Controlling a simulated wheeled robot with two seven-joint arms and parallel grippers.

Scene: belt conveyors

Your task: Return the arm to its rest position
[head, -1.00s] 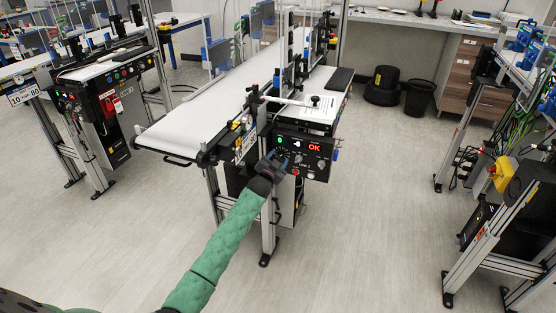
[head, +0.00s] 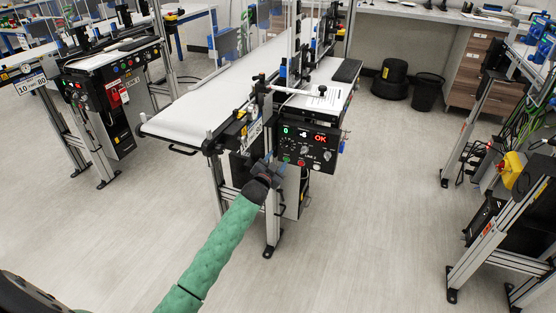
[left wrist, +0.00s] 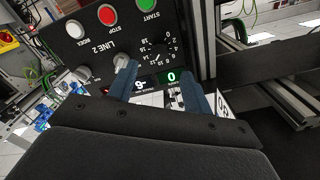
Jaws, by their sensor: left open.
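My left arm, in a green sleeve, reaches up from the bottom of the head view. Its gripper (head: 272,166) is open just below and left of the black control panel (head: 308,150) of the middle conveyor. A small gap seems to separate them. The panel has lit readouts, including a green 0 and a red OK. In the left wrist view, both blue-grey fingers (left wrist: 160,84) stand apart with nothing between them. The LINE 2 panel (left wrist: 100,48) lies beyond, with START, STOP and INDEX buttons and knobs. My right gripper is not in view.
The white conveyor belt (head: 205,106) extends behind the panel, on metal legs. Another conveyor station (head: 112,88) stands at left, and a metal frame with a yellow part (head: 513,168) at right. A black bin (head: 428,92) stands at the back. The floor between is clear.

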